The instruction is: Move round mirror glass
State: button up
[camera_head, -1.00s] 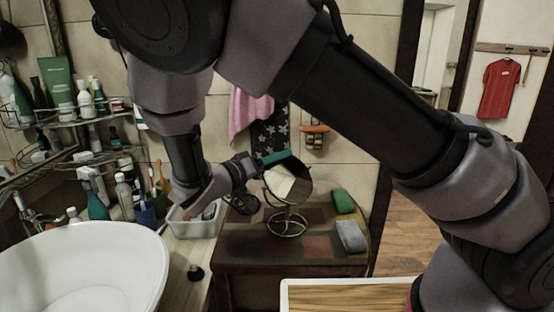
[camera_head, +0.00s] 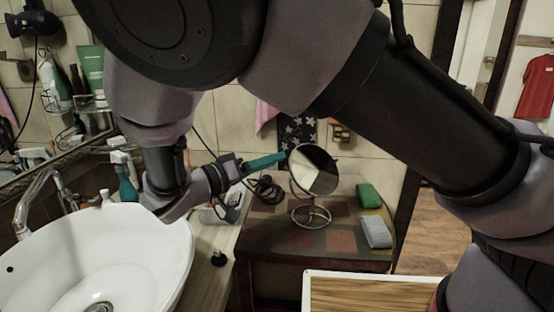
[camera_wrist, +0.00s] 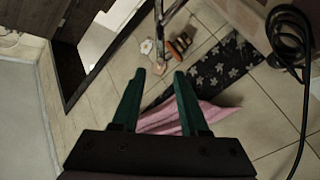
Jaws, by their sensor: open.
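The round mirror (camera_head: 313,170) stands upright on its wire stand (camera_head: 310,215) on a dark wooden cabinet, its glass facing the head camera. My gripper (camera_head: 283,157) is just left of the mirror's upper rim, its teal fingers pointing right toward it. In the wrist view my gripper (camera_wrist: 160,74) is open, with nothing between the two fingers. A thin metal edge (camera_wrist: 159,32) ahead of the fingertips looks like the mirror seen edge-on. Whether the fingertips touch the rim cannot be told. The far finger is mostly hidden in the head view.
A green sponge (camera_head: 368,195) and a grey sponge (camera_head: 376,231) lie on the cabinet (camera_head: 270,240) right of the stand. A black coiled cable (camera_head: 265,190) is behind my gripper. The white basin (camera_head: 150,235) is at left. A white-rimmed wooden surface (camera_head: 375,296) is in front.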

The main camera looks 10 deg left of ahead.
aim_at(303, 145)
jog(key=shift+n, duration=0.7)
jog(key=x, duration=1.1)
jog(key=shift+w+a+r, duration=0.1)
jog(key=shift+w+a, duration=0.1)
grip_shut()
dwell(0.8)
